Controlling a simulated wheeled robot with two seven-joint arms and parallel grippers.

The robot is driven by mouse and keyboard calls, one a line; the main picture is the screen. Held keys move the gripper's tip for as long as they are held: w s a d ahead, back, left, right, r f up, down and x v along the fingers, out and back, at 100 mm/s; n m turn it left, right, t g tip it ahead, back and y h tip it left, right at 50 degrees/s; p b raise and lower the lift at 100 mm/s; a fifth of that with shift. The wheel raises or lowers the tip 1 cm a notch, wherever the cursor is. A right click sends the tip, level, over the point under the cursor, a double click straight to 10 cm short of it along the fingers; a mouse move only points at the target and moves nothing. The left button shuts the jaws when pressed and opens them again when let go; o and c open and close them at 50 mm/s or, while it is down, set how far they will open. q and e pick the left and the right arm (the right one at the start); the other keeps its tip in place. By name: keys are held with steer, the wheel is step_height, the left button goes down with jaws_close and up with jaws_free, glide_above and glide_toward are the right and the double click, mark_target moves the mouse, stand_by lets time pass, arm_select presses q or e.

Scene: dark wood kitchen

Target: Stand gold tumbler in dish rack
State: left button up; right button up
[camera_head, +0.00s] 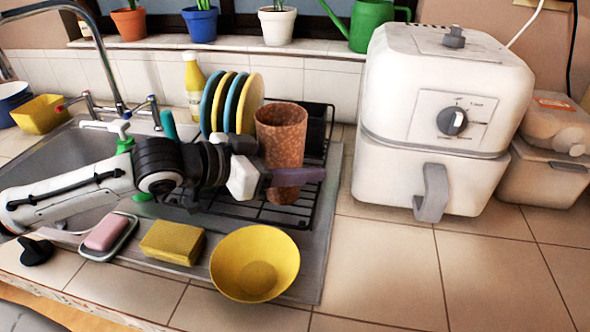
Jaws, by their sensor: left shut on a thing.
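The gold tumbler (281,133), a speckled copper-brown cup, is upright with its open mouth up, over the right part of the dish rack. The black wire dish rack (297,216) stands on the steel drainboard right of the sink. My left gripper (294,177) comes in from the left and is shut on the tumbler's lower part, its fingers crossing the front of the cup. The tumbler's base shows just below the fingers; I cannot tell whether it touches the rack's wires. My right gripper is not in view.
Blue and yellow plates (243,100) stand in the rack left of the tumbler. A yellow bowl (254,250), a sponge (172,242) and pink soap (106,232) lie in front. A white air fryer (400,130) stands to the right. Counter at front right is clear.

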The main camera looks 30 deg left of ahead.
arm_select(q)
steer(key=shift+f, duration=0.6)
steer(key=shift+f, duration=0.15)
steer(key=o, duration=1.3)
